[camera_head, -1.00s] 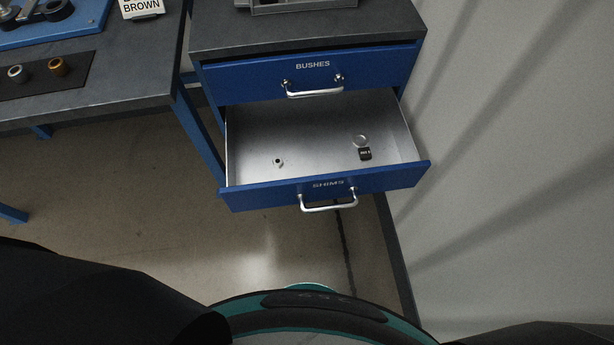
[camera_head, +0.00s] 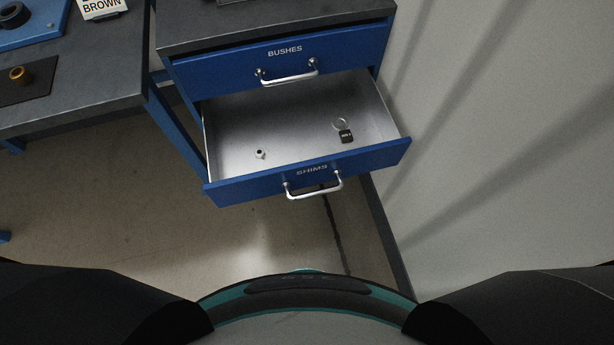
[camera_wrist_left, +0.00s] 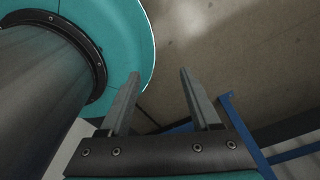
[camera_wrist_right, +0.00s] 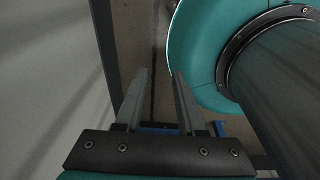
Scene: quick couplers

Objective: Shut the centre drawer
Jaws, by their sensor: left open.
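The blue drawer labelled SHIMS (camera_head: 312,174) is pulled well out of the cabinet, below the drawer labelled BUSHES (camera_head: 285,52), which is shut. The open drawer's silver bar handle (camera_head: 314,189) is on its front. Inside lie a small ring-shaped piece (camera_head: 260,154), a clear round piece (camera_head: 340,124) and a small black block (camera_head: 346,136). My left gripper (camera_wrist_left: 160,73) is open and empty, with floor beyond its fingers. My right gripper (camera_wrist_right: 158,73) has its fingers apart and nothing between them. Neither gripper shows in the head view; both are away from the drawer.
A grey wall (camera_head: 500,130) stands close on the cabinet's right. A dark-topped workbench (camera_head: 90,75) with blue legs stands at left, holding a BROWN sign (camera_head: 101,7) and a brass bush (camera_head: 18,74). The floor (camera_head: 110,205) in front of the drawer is clear.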

